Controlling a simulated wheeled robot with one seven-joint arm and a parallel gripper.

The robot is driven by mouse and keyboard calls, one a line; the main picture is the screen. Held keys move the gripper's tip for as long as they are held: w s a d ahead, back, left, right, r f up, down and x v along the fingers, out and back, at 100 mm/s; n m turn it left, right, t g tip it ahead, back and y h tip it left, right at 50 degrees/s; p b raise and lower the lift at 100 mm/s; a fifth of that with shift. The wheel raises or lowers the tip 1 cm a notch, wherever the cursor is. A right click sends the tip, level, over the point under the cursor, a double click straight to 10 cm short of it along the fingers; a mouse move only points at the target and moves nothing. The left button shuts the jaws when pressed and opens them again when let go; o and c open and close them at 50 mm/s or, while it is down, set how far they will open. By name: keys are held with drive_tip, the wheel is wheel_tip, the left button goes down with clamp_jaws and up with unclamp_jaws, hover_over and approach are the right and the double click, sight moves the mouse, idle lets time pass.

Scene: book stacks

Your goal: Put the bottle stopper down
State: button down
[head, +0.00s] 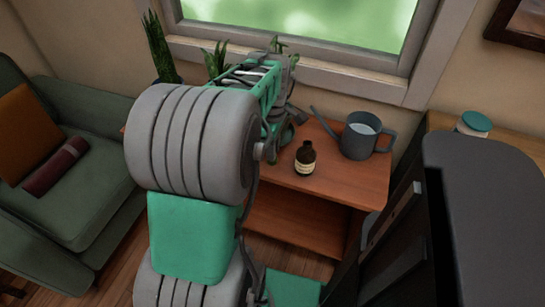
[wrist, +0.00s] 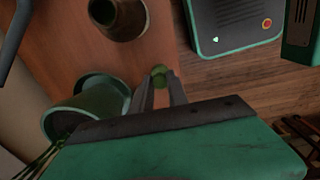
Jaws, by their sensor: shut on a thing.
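My gripper (wrist: 160,80) is shut on the bottle stopper (wrist: 160,70), a small round olive-green piece showing between the fingertips in the wrist view. The stopper appears over the wooden table (wrist: 70,30) near its edge. I cannot tell how high it is above the surface. In the head view my own arm hides the stopper and most of the gripper. The dark brown bottle (head: 305,158) with a pale label stands upright on the table (head: 340,190), right of my arm. It also shows at the top of the wrist view (wrist: 118,18), apart from the gripper.
A grey watering can (head: 355,142) stands right of the bottle, its spout pointing left. A green pot (wrist: 75,110) is left of my gripper in the wrist view. Potted plants (head: 215,60) stand by the window. A green sofa (head: 80,200) is at left. The table's front is clear.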

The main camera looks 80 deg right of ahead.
drive_tip(key=shift+w+d+f+b, duration=0.1)
drive_tip(key=shift+d+f+b, duration=0.05)
drive_tip(key=shift+f, duration=0.85)
drive_tip(key=shift+w+d+f+b, duration=0.1)
drive_tip(key=shift+d+f+b, duration=0.05)
drive_tip(key=shift+f, duration=0.8)
drive_tip(key=shift+f, duration=0.2)
drive_tip(key=c, duration=1.3)
unclamp_jaws()
drive_tip(key=shift+r, duration=0.1)
